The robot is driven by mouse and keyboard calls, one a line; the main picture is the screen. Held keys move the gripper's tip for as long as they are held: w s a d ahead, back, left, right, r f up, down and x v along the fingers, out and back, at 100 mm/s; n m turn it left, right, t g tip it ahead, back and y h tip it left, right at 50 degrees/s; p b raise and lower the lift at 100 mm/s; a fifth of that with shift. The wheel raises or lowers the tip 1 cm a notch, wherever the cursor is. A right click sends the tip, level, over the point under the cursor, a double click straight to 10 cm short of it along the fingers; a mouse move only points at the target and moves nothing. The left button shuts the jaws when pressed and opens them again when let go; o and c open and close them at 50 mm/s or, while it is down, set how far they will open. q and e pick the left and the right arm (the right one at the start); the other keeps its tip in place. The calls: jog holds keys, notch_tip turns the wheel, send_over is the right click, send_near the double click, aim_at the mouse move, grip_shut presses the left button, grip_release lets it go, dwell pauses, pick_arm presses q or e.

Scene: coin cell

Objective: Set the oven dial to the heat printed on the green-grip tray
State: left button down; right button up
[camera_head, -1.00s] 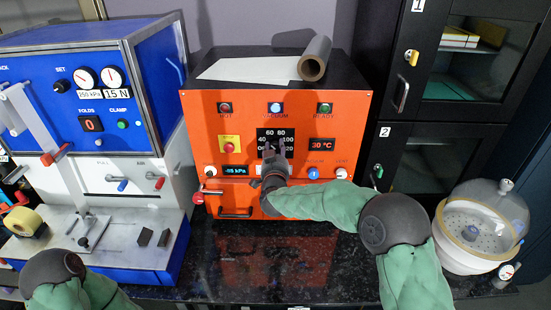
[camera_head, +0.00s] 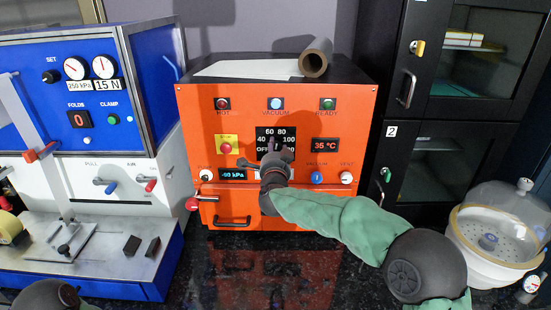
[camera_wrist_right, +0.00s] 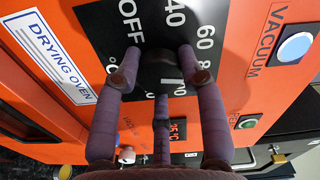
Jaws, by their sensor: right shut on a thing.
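The orange drying oven (camera_head: 200,125) stands on the dark bench. Its dial (camera_wrist_right: 158,68) is a dark round knob on a black scale panel (camera_head: 262,132) with white marks running from OFF through 40, 60, 80 and 100. My right gripper (camera_head: 272,147) is at the dial; in the wrist view its fingers (camera_wrist_right: 160,68) are shut on the knob from both sides. No green-grip tray shows.
A blue and white machine (camera_head: 90,165) stands left of the oven. A paper roll (camera_head: 316,58) lies on top. Black cabinets (camera_head: 385,100) and a clear-domed vessel (camera_head: 500,230) are at right. A red-knobbed lever (camera_head: 192,204) sticks out at the oven's left.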

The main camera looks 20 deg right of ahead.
jog(key=shift+d+r+m+b, duration=0.1)
jog(key=shift+r+m+b, duration=0.05)
jog(key=shift+m+b, duration=1)
jog(key=shift+m, duration=0.25)
jog(key=o, duration=1.1)
jog(key=shift+o, duration=0.2)
jog(key=shift+s+a, duration=0.25)
jog(key=shift+s, duration=0.3)
jog(key=v, duration=1)
jog(key=shift+s, duration=0.4)
